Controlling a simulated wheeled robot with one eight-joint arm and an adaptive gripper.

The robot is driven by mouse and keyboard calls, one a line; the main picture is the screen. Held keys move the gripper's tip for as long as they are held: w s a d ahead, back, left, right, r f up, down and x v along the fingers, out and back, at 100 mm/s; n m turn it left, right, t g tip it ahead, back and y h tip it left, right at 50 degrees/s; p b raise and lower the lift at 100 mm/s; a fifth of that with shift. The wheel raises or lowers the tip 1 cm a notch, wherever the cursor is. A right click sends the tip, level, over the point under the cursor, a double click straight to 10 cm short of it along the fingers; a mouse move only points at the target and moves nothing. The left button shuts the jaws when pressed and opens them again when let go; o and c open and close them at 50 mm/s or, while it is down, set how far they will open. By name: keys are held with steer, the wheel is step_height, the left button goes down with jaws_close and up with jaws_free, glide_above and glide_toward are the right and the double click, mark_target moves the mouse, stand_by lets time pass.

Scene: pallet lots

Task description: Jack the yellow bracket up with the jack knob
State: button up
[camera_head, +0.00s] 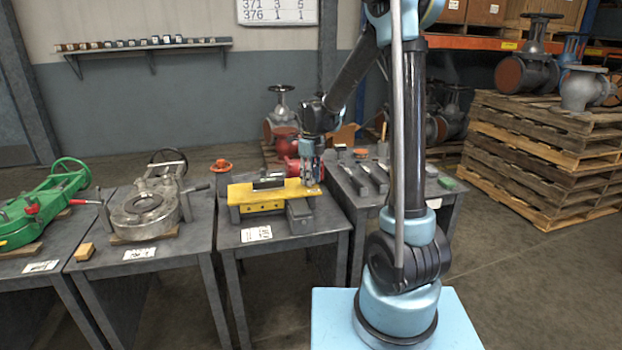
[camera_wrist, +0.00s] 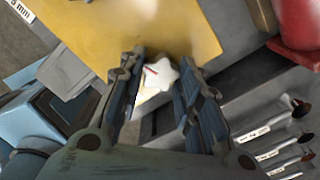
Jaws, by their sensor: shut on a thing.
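The yellow bracket (camera_head: 240,194) lies flat on the middle dark table, over a yellow-fronted block, with a dark bar on top. In the wrist view its yellow plate (camera_wrist: 120,30) fills the top. A white star-shaped jack knob (camera_wrist: 160,74) with a red mark sits between my fingers, beside the bracket's edge. My gripper (camera_head: 311,180) points down at the bracket's right end and is shut on the knob. It also shows in the wrist view (camera_wrist: 160,82). The knob is hidden by my gripper in the head view, and the jack's body below it is mostly hidden.
A red object (camera_head: 290,165) stands close behind the bracket. A grey block (camera_head: 300,216) sits at the table's front right. The right table (camera_head: 365,200) holds several tools and labels. A round metal fixture (camera_head: 145,212) stands on the table to the left.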

steer(key=shift+w+m, duration=0.1)
steer(key=shift+m, duration=0.5)
steer(key=o, duration=1)
steer(key=shift+o, duration=0.2)
step_height(320, 180, up, 12)
steer(key=shift+d, duration=0.1)
